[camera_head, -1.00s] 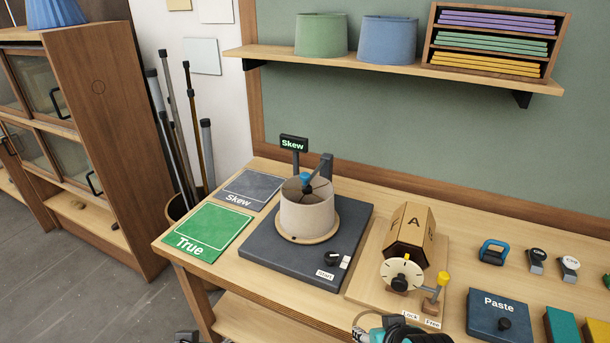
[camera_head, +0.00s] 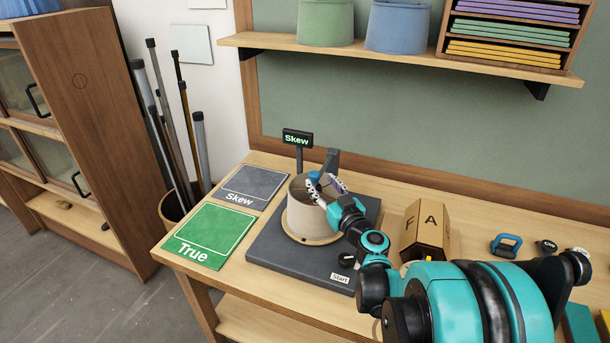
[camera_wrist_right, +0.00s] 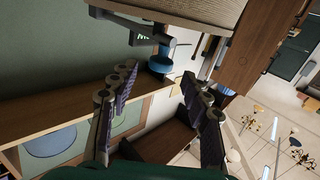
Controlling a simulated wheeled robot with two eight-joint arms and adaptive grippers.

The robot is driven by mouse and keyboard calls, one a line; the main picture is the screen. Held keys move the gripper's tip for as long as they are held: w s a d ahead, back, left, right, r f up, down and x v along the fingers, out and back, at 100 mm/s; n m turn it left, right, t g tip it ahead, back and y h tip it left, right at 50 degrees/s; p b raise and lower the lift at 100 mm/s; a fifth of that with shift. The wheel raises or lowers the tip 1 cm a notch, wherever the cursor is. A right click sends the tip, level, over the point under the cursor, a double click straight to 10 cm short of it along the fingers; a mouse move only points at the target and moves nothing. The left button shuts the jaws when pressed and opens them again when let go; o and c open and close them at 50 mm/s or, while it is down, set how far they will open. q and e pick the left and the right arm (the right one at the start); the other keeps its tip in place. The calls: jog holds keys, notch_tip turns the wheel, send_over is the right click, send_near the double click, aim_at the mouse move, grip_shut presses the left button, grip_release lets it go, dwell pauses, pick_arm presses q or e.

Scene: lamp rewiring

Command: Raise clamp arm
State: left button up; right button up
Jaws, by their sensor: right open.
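A cream drum shade (camera_head: 302,218) stands upright on the dark grey test base (camera_head: 285,262). The grey clamp arm (camera_head: 330,163) rises behind the shade and reaches over its top, with a blue knob (camera_head: 313,177) at the shade's centre. My right gripper (camera_head: 323,186) is at the shade's top, beside the knob. In the right wrist view my right gripper (camera_wrist_right: 160,76) is open, and the blue knob (camera_wrist_right: 160,63) shows between and just beyond the fingertips, not gripped. Whether a finger touches it I cannot tell. My left gripper is not in view.
A small sign (camera_head: 297,138) reading Skew stands behind the base. A green True mat (camera_head: 208,235) and a grey Skew mat (camera_head: 250,188) lie to its left. A shelf (camera_head: 400,62) hangs above.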

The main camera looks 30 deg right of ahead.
aim_at(317, 178)
jog(key=w+b, duration=0.1)
jog(key=w, duration=0.4)
jog(key=shift+w+d, duration=0.2)
grip_shut()
